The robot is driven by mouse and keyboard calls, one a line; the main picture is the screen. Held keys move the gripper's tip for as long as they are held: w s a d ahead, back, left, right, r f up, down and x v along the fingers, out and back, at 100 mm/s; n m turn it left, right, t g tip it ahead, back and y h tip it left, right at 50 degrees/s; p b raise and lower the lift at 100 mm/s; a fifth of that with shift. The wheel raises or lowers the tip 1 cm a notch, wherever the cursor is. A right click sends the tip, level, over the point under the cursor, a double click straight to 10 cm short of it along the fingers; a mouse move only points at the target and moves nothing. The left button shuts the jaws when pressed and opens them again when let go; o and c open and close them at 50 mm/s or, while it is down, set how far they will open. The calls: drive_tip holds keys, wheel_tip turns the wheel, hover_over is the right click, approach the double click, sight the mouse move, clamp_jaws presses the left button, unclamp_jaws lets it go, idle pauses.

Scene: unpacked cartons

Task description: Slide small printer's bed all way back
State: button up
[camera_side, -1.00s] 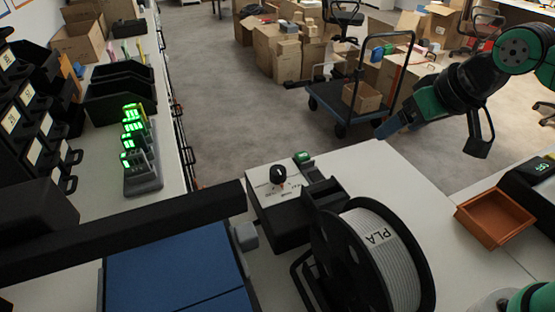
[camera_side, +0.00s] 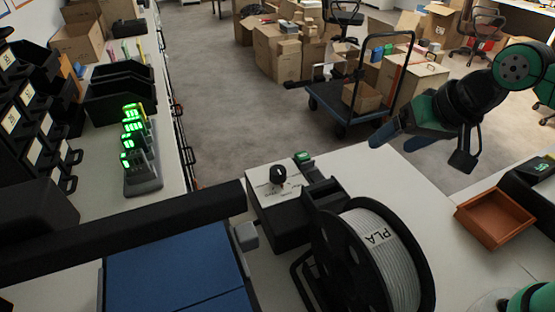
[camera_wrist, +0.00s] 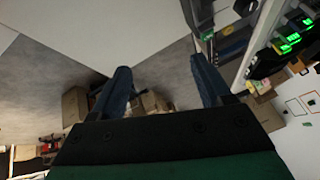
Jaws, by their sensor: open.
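The printer's flat blue bed (camera_side: 175,268) shows at the lower left of the side view. A black beam (camera_side: 125,231) crosses in front of its upper edge and hides part of it. My gripper (camera_side: 397,140) is at the right of the side view, well apart from the bed, above the far edge of the white table. Its blue fingers are spread with nothing between them. The wrist view also shows both fingers of my gripper (camera_wrist: 162,82) apart and empty. I cannot make out the bed for sure in the wrist view.
An orange tray (camera_side: 495,218) sits at the right. A cart (camera_side: 345,105) and cartons (camera_side: 275,50) stand on the floor behind.

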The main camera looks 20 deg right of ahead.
drive_tip(key=w+a+m+g+y, duration=0.2)
drive_tip(key=a+m+g, duration=0.1)
drive_tip(key=a+m, duration=0.65)
drive_tip(key=m+g+y, duration=0.1)
drive_tip(key=m+g, duration=0.2)
drive_tip(key=m, duration=0.2)
hover_over(249, 230)
drive_tip(key=d, duration=0.2)
wheel_tip(249, 230, down, 3)
drive_tip(key=shift+r, duration=0.1)
drive_tip(key=shift+x, duration=2.45)
clamp_jaws()
